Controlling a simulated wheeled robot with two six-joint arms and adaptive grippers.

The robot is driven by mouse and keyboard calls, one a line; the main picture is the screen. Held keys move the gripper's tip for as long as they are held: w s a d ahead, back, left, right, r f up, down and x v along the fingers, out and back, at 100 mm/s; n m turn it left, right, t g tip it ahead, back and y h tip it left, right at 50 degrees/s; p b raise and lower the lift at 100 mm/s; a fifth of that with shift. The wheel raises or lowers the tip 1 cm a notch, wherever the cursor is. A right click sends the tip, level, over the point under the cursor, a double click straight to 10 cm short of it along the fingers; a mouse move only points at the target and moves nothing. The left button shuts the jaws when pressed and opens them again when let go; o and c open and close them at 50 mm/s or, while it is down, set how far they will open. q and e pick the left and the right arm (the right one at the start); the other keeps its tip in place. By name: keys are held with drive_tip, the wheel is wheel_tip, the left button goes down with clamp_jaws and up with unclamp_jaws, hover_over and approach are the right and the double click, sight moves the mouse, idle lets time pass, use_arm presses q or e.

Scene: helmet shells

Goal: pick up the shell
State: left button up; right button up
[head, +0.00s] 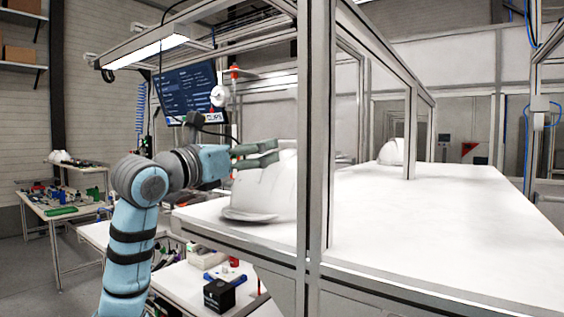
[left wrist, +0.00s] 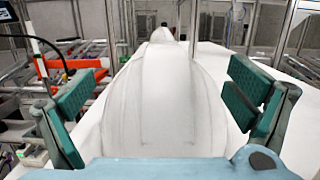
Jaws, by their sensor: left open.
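A white helmet shell (head: 265,193) sits on the white table (head: 440,215) near its left edge, partly hidden behind the metal frame post. My left gripper (head: 258,152) reaches in from the left at the top of this shell. In the left wrist view the shell (left wrist: 170,105) fills the middle, between the two spread green finger pads of my left gripper (left wrist: 160,105). The gripper is open, with gaps on both sides of the shell. A second white shell (head: 391,151) stands farther back on the table. My right gripper is out of view.
A metal frame post (head: 316,130) rises in front of the table, close to the shell's right side. A monitor (head: 190,92) hangs behind my left arm. A lower bench holds a black box (head: 219,295). The table's right part is clear.

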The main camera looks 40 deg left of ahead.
use_arm(q)
drive_tip(key=w, duration=0.2)
drive_tip(key=w+p, duration=0.1)
drive_tip(key=w, duration=0.1)
drive_tip(key=w+r+p, duration=0.1)
drive_tip(key=w, duration=0.1)
drive_tip(key=shift+w+d, duration=0.15)
drive_tip(key=shift+w, duration=0.15)
drive_tip(key=shift+w+d+f+p, duration=0.1)
drive_tip(key=shift+w+p, duration=0.15)
drive_tip(key=shift+p, duration=0.05)
drive_tip(key=shift+s, duration=0.2)
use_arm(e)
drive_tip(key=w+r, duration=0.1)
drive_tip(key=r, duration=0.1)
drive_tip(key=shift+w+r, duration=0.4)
use_arm(q)
drive_tip(key=c, duration=1.9)
drive_tip(key=shift+s+d, duration=0.1)
clamp_jaws()
drive_tip(key=shift+s, duration=0.1)
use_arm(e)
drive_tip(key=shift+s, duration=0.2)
use_arm(q)
drive_tip(key=shift+f, duration=0.1)
